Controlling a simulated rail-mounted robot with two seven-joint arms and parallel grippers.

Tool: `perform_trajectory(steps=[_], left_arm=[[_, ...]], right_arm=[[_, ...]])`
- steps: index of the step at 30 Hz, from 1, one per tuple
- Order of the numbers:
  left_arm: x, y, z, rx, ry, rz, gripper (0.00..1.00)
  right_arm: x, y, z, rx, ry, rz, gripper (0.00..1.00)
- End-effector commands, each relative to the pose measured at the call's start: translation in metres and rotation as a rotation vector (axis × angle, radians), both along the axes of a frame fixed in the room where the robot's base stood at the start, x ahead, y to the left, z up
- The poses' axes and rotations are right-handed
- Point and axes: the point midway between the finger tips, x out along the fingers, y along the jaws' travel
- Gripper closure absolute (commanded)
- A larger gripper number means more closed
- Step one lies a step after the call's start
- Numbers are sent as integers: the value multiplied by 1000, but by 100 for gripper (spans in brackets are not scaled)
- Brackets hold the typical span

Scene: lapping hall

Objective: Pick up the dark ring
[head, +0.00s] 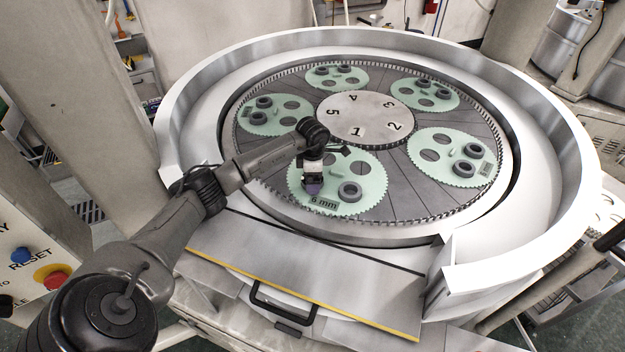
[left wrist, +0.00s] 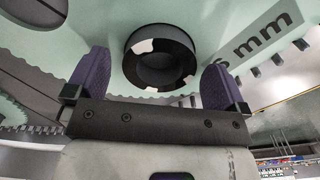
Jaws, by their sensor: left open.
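Several dark rings lie on green toothed discs in the head view. My left gripper (head: 313,188) is low over the front disc (head: 370,171), which is marked "6 mm". One dark ring (head: 349,191) shows on this disc, just right of the gripper. In the left wrist view a dark ring (left wrist: 160,57) with white patches lies between the two open purple fingers, a gap on each side. The "6 mm" label (left wrist: 262,38) is to its right. The gripper hides part of the disc in the head view, so I cannot tell whether both views show the same ring. My right gripper is not in view.
The discs sit around a numbered centre plate (head: 365,117) inside a high pale rim (head: 181,125). Other discs carry dark rings, such as the right one (head: 455,143). A metal shelf with a yellow edge (head: 310,275) is in front.

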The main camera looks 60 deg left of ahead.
Motion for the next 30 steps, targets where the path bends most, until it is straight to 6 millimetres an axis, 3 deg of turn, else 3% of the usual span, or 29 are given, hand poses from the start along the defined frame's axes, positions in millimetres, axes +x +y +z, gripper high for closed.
perform_trajectory(steps=[11,27,30], left_arm=[[0,0,-8,0,0,1,0],[0,0,-8,0,0,1,52],[0,0,-7,0,-1,1,55]], right_arm=[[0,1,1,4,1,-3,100],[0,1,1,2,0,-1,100],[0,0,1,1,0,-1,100]])
